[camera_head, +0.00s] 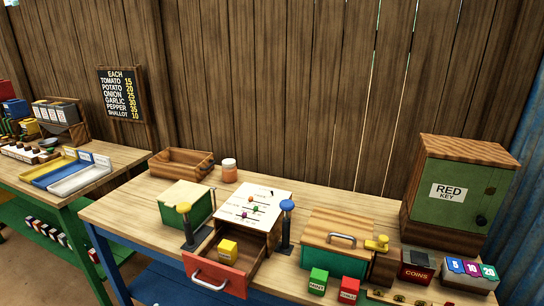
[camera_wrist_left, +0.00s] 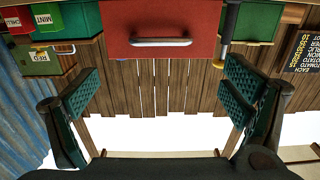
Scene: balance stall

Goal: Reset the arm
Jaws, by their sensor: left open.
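My left gripper (camera_wrist_left: 158,95) shows in the left wrist view, which looks upside down. Its two green-padded fingers are wide apart with nothing between them. The red drawer front (camera_wrist_left: 118,42) with its light handle (camera_wrist_left: 160,42) is beyond the fingertips, apart from them. In the head view neither gripper shows. There the red-fronted drawer (camera_head: 229,286) stands pulled out of the cabinet with the sloped white panel (camera_head: 266,197), and a yellow box (camera_head: 228,249) sits inside it.
The drawer cabinet stands between blue-topped (camera_head: 287,206) and yellow-topped (camera_head: 183,208) posts. Green mint (camera_head: 318,280) and red chilli (camera_head: 349,290) boxes sit at the front edge. A green red-key cabinet (camera_head: 461,183) stands at the right. A wooden tray (camera_head: 180,167) and jar (camera_head: 229,172) are behind.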

